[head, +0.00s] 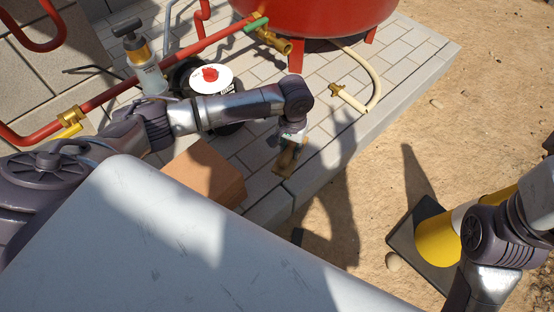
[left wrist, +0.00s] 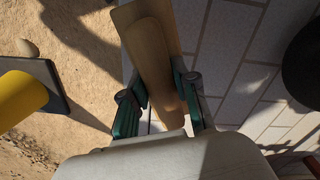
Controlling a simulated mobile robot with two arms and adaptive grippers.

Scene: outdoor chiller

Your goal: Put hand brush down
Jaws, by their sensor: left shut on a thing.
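The hand brush (left wrist: 152,55) has a tan wooden body and handle. In the left wrist view it lies between the two green-edged fingers of my left gripper (left wrist: 160,105), which is shut on its handle. In the head view the brush (head: 284,160) shows small and brown below the left wrist, over the paved slab near its edge. My left gripper (head: 291,138) points down there. I cannot tell whether the brush touches the paving. My right arm shows at the right of the head view, but its gripper is out of frame.
The paving (head: 330,125) ends at a stone edge, with sand (head: 440,110) beyond. A red tank (head: 320,15) and hose (head: 374,80) are behind. A yellow post (head: 437,240) stands right.

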